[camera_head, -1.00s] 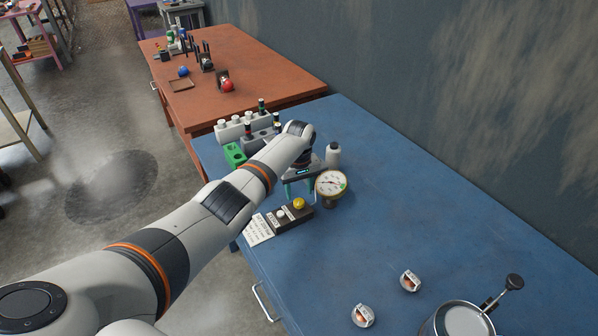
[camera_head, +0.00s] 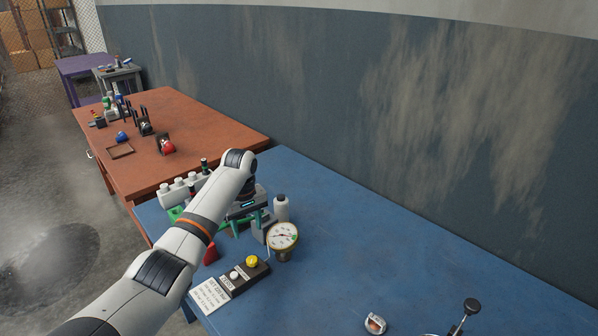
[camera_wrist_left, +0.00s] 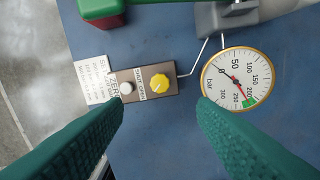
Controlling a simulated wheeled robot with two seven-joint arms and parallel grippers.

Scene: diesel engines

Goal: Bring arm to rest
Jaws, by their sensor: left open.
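My left arm reaches in from the lower left of the head view, over the blue table (camera_head: 340,225). Its gripper (camera_head: 248,228) is above the table, behind the control box and left of the pressure gauge (camera_head: 283,236). In the left wrist view two green fingers stand wide apart with nothing between them (camera_wrist_left: 162,115). Past the fingertips are the gauge (camera_wrist_left: 236,79) and the dark control box (camera_wrist_left: 146,84) with a yellow knob (camera_wrist_left: 159,83) and a white button. My right gripper is not in view.
A white card (camera_head: 210,294) lies by the control box. A white block with several posts (camera_head: 180,188) is at the table's far left. The orange table (camera_head: 200,130) lies beyond. The blue table's right side is mostly clear.

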